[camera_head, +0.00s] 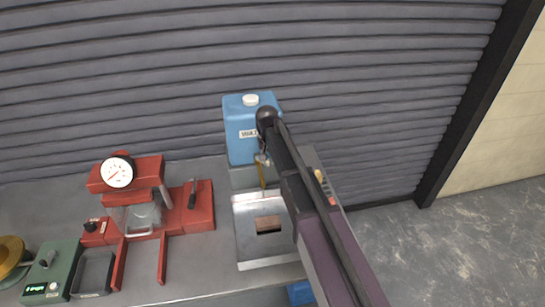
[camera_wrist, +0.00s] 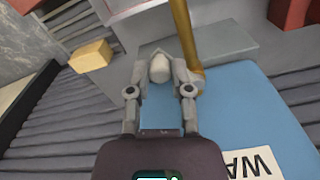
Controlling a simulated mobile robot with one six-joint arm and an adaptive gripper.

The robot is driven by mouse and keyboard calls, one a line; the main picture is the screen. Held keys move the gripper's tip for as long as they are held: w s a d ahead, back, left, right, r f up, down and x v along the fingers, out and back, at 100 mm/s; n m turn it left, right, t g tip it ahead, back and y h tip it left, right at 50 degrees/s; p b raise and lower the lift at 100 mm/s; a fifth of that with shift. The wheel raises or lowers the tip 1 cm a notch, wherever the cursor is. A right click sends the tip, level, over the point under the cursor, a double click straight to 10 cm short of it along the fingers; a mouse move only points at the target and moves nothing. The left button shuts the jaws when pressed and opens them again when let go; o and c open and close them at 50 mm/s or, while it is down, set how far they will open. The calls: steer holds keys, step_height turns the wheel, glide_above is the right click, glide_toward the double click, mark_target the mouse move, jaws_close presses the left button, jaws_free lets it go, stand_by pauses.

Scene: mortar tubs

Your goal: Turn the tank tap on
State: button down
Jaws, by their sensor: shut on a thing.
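The blue water tank (camera_head: 242,140) stands on a grey block at the back of the bench, with a white cap on top. Its brass tap spout (camera_head: 262,177) hangs down at the front and also shows in the wrist view (camera_wrist: 182,35). My gripper (camera_head: 261,158) is at the tank's front by the tap, partly hidden by my arm. In the wrist view my gripper (camera_wrist: 160,72) has both fingertips closed around a small pale grey piece, the tap handle (camera_wrist: 159,67), beside the spout. The tank's front and label (camera_wrist: 250,165) appear upside down there.
A steel basin (camera_head: 246,245) with a brown block (camera_head: 268,224) sits below the tap. A red press (camera_head: 198,213) with a dial gauge stands left, and a green scale (camera_head: 55,268) farther left. A grey shutter (camera_head: 360,100) closes off the back.

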steer(key=shift+s+a+m, duration=0.25)
steer(key=shift+a+m, duration=0.25)
steer(key=shift+m, duration=0.5)
steer(key=shift+s+a+m, duration=0.2)
steer(key=shift+a+m, duration=0.25)
steer(key=shift+m, duration=0.55)
steer(key=c, duration=0.5)
jaws_free()
steer(key=shift+c, duration=0.2)
steer(key=shift+s, duration=0.1)
steer(key=shift+s, duration=0.1)
